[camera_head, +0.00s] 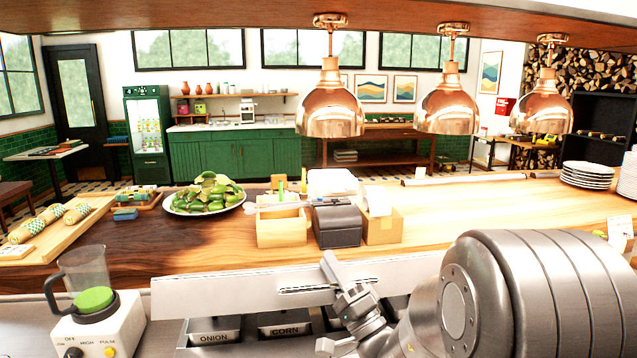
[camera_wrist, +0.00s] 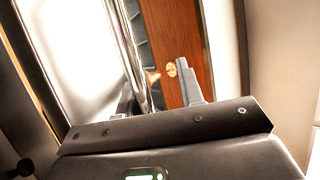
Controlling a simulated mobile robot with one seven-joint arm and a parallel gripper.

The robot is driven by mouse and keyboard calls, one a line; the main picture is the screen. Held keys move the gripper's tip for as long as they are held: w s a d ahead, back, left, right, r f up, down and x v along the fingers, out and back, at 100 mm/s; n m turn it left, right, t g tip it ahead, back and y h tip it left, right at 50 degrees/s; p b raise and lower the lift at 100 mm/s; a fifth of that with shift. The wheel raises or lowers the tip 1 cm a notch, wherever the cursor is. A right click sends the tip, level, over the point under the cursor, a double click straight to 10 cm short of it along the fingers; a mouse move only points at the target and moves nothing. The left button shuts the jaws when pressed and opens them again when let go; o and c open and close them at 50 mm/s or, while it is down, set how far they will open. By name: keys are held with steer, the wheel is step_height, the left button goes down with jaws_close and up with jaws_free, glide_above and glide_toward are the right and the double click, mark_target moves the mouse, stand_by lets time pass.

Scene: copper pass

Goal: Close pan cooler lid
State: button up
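The pan cooler's lid (camera_head: 235,290) is a long light metal panel. It stands raised behind the pans, facing me. Below it are open metal pans, with an onion pan (camera_head: 214,336) and a corn pan (camera_head: 284,329) labelled. My gripper (camera_head: 338,280) is in front of the lid, right of its middle, and my arm hides the lid's lower part there. In the wrist view my gripper's two fingers (camera_wrist: 160,92) stand apart. A shiny metal edge (camera_wrist: 130,45) runs close to the left finger, partly between the fingers. I cannot tell whether it touches.
A blender (camera_head: 95,310) stands left of the pans. The wooden counter (camera_head: 440,205) behind the lid holds a plate of green peppers (camera_head: 205,195), wooden boxes (camera_head: 282,228) and stacked plates (camera_head: 587,176). Copper lamps (camera_head: 330,105) hang above.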

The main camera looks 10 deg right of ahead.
steer(key=w+r+m+g+h, duration=0.4)
steer(key=w+r+h, duration=0.1)
steer(key=w+r, duration=0.8)
steer(key=shift+w+m+g, duration=0.3)
steer(key=shift+w+g, duration=0.1)
steer(key=shift+w, duration=0.45)
steer(key=shift+s+f, duration=0.1)
steer(key=f+v, duration=0.1)
steer(key=v, duration=1.1)
stand_by(0.5)
steer(key=shift+f, duration=0.1)
